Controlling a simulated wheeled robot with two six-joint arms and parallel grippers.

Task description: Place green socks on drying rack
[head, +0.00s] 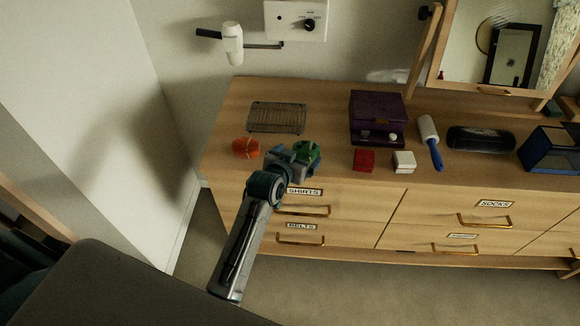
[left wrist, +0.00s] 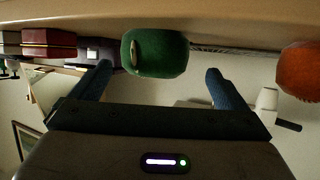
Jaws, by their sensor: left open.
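The green socks (head: 306,149) are a rolled bundle on the dresser top near its front edge. The drying rack (head: 277,118) is a flat wire grid lying farther back on the dresser, and nothing is on it. My left gripper (head: 292,157) is open at the near side of the green socks and partly covers them. In the left wrist view, which looks upside down, the green socks (left wrist: 155,53) show between the two spread fingers (left wrist: 158,74). I cannot tell whether the fingers touch them. My right gripper is not in view.
An orange bundle (head: 245,148) lies left of the green socks. To the right are a red box (head: 364,160), a white box (head: 404,161), a purple case (head: 377,112) and a lint roller (head: 430,141). A wall-mounted hair dryer (head: 232,44) hangs behind the rack.

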